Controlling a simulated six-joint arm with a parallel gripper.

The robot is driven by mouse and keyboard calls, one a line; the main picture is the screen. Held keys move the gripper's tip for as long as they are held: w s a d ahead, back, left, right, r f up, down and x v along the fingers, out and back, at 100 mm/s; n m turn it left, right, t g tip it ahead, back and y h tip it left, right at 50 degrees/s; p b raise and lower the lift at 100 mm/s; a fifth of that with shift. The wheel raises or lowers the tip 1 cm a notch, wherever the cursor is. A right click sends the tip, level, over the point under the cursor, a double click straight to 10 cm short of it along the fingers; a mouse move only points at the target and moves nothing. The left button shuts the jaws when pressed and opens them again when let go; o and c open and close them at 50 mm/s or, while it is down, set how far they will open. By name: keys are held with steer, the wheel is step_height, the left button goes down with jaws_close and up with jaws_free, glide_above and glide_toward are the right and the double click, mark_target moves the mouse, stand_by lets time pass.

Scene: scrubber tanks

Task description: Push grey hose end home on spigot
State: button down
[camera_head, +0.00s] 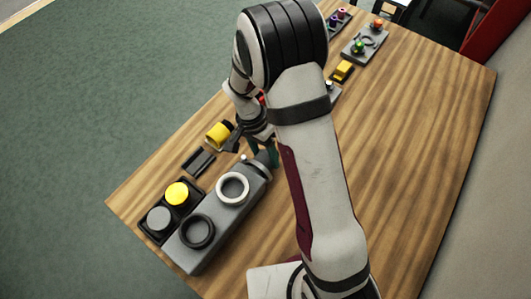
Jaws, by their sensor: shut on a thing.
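My gripper (258,143) is low over the table at the far end of the grey tank block (215,215), partly hidden by my own arm. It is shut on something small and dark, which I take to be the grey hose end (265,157). This dark grey piece lies against or very close to the block's far end. The spigot cannot be made out, so I cannot tell how far the hose end sits on it. A bit of teal shows beside the hose end.
The block carries a white ring (233,188) and a black ring (197,232). The table's right side is clear.

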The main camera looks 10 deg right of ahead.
steer(key=shift+s+a, duration=0.35)
steer(key=shift+s, duration=0.05)
steer(key=shift+c, duration=0.2)
jaws_free()
steer(key=v, duration=1.6)
steer(key=s+d+r+n+t+y, duration=0.1)
steer(key=s+d+r+y, duration=0.1)
steer(key=s, duration=0.9)
steer(key=s+d+r+n+t+y, duration=0.1)
steer(key=s+d+r+n+y, duration=0.1)
steer(key=s, duration=0.9)
steer(key=shift+s+d, duration=0.35)
steer(key=shift+d, duration=0.1)
